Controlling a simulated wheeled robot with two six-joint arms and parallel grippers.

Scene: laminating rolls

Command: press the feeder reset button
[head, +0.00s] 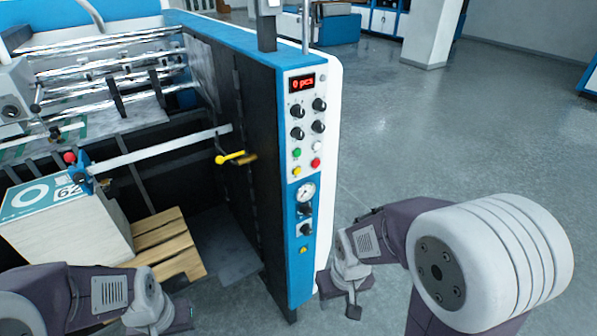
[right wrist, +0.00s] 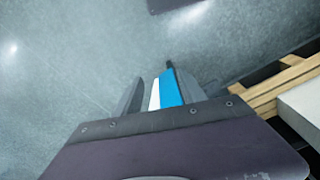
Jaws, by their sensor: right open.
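The control panel (head: 304,185) is a blue and white upright strip on the end of the machine. It carries a red "0 pcs" display (head: 302,83), black knobs, and green (head: 297,153), white (head: 316,147), yellow (head: 297,171) and red (head: 316,162) buttons. Their labels are too small to read, so I cannot tell which is the feeder reset button. My right gripper (head: 339,296) is open and empty, low and to the right of the panel, apart from the buttons. It also shows in the right wrist view (right wrist: 163,88). My left gripper is not clearly visible; its arm is at the bottom left.
A yellow-handled lever (head: 231,158) sticks out from the machine's inner side. A stack of printed sheets (head: 62,222) rests on a wooden pallet (head: 170,252) at the left. The grey floor (head: 430,130) right of the panel is clear.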

